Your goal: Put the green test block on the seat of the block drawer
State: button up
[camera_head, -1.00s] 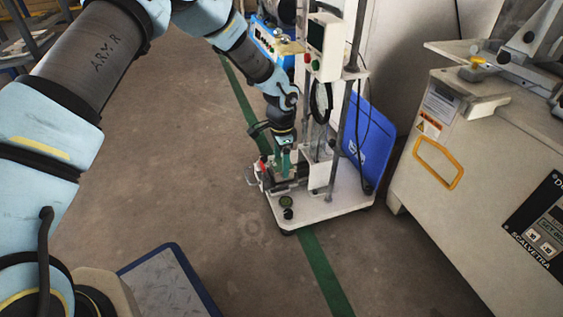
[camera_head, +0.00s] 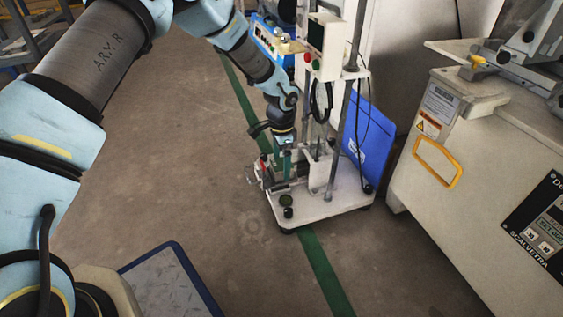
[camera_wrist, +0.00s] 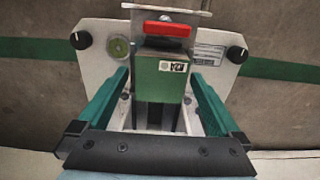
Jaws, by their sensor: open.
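The green test block (camera_wrist: 160,82), with a small white label, shows in the middle of the wrist view, between my two teal fingers. It stands at the grey metal block drawer (camera_wrist: 186,17) with the red handle (camera_wrist: 167,29). Whether it rests fully on the seat is unclear, as its underside is hidden. My gripper (camera_wrist: 160,76) is open, with a finger on either side of the block and visible gaps. In the head view my gripper (camera_head: 282,165) points down at the tester's base; the block there is too small and covered to make out surely.
The white tester base (camera_head: 325,208) stands on the floor, with posts and a control box (camera_head: 324,45) close by my arm. A blue panel (camera_head: 368,140) leans behind it. A large beige machine (camera_head: 440,150) stands at right.

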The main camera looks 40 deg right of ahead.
notch_tip(320, 180, up, 11)
jog(key=p, duration=0.5)
jog(key=shift+f, duration=0.1)
jog(key=w+a+r+n+p, duration=0.2)
jog(key=w+a+r+n, duration=0.15)
jog(key=a+r, duration=0.4)
jog(key=w+a+r+n+p, duration=0.25)
jog(key=w+a+r, duration=0.2)
jog(key=a, duration=0.65)
jog(key=w+a+r+n+p, duration=0.2)
jog(key=w+a+r+n, duration=0.2)
jog(key=a+r, duration=0.4)
jog(key=s+a+r+n+t+p, duration=0.1)
jog(key=s+a+r+n+p, duration=0.35)
jog(key=a, duration=0.75)
jog(key=s+a+r+n+t+p, duration=0.1)
jog(key=s+a+r+n, duration=0.5)
jog(key=a, duration=0.5)
notch_tip(320, 180, up, 36)
jog(key=w+p, duration=0.2)
jog(key=p, duration=3.5)
jog(key=shift+w+d+r, duration=0.2)
jog(key=shift+w, duration=0.05)
